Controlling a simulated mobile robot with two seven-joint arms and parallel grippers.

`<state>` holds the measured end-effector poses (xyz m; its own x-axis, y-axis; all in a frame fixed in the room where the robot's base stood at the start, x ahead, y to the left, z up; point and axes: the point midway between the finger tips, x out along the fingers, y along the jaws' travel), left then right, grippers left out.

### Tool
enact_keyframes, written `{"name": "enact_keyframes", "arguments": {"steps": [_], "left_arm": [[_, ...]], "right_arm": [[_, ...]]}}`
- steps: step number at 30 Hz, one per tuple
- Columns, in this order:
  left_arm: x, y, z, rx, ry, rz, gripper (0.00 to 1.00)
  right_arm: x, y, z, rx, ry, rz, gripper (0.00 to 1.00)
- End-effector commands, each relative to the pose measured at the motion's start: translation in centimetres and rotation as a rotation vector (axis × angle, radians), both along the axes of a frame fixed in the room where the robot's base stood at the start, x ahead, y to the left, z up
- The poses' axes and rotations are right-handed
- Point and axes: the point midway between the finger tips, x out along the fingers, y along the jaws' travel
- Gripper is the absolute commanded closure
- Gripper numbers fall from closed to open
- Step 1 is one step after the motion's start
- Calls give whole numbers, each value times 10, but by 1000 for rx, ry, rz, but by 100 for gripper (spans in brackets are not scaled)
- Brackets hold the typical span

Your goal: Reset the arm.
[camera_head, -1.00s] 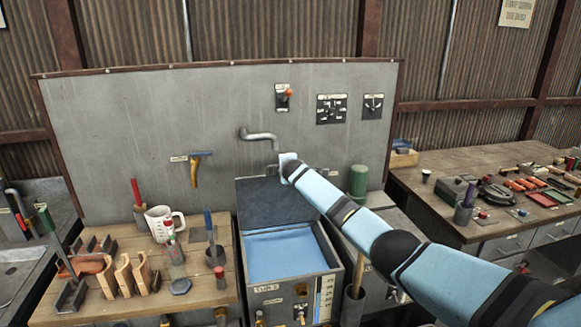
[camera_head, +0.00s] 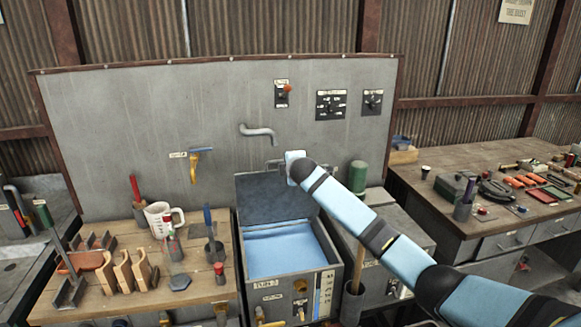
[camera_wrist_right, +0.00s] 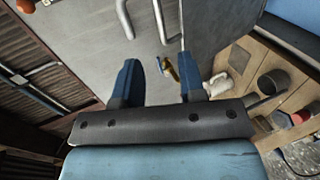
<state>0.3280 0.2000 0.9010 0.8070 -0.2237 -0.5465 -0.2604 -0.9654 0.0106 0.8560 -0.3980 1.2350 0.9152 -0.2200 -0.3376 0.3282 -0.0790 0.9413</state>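My right arm (camera_head: 375,235) comes in from the lower right and reaches toward the grey back panel. Its gripper (camera_head: 274,166) is in front of the panel, above the raised lid of the blue-lined box and below the bent pipe. In the right wrist view the two dark blue fingers (camera_wrist_right: 158,64) are spread wide apart with nothing between them. My left gripper is not in view.
The open box (camera_head: 285,250) stands below the gripper. A white mug (camera_head: 160,220) stands on the left bench.

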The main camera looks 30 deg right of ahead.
Motion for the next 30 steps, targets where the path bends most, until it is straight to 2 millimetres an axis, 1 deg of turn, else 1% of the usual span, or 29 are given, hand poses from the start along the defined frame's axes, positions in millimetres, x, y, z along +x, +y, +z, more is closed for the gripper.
{"name": "enact_keyframes", "arguments": {"steps": [11,14,17,20,21,23,24,26,27,29,30], "left_arm": [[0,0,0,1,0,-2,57],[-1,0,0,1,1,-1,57],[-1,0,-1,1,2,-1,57],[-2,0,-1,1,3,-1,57],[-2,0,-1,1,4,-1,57],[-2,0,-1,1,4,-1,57],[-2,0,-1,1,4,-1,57],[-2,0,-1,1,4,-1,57],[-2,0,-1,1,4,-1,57],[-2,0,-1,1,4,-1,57],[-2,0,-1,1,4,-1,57]], "right_arm": [[0,0,0,0,0,1,63],[-3,4,-8,10,4,5,63],[-15,19,-37,57,14,23,63],[-42,45,-89,147,36,49,63],[-57,58,-112,194,45,58,63],[-83,76,-147,275,60,69,63],[-102,88,-168,328,70,74,63],[-130,104,-197,410,85,77,63],[-150,114,-215,465,96,75,63],[-181,129,-239,549,111,70,63],[-203,137,-254,604,122,62,63]]}}
